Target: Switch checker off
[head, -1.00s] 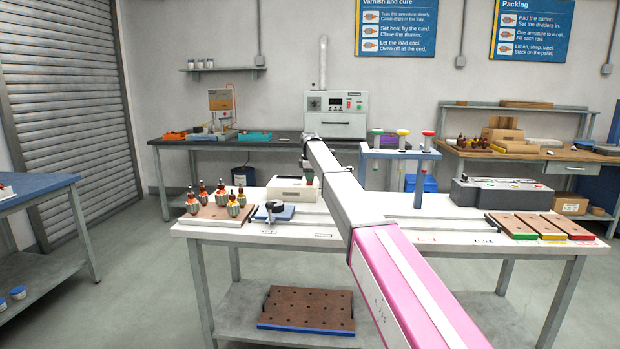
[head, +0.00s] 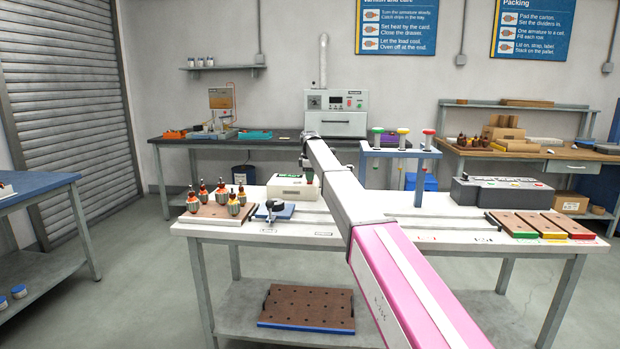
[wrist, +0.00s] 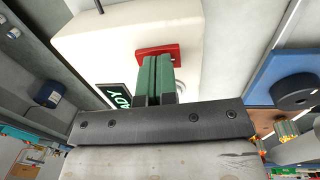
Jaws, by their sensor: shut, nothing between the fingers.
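The checker is a cream box (head: 291,190) on the front table in the head view, and its top fills much of the wrist view (wrist: 125,45). Its display (head: 290,177) shows lit green; in the wrist view the display (wrist: 117,95) is partly hidden and reads "DY". A red switch (wrist: 158,51) sits on the checker's top. My gripper (wrist: 157,62) is shut and empty, its green fingertips over or against the red switch; I cannot tell whether they touch. In the head view my gripper (head: 309,177) is small at the checker's right end.
A blue rack (head: 400,153) and a grey sorting unit (head: 500,192) stand to the right.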

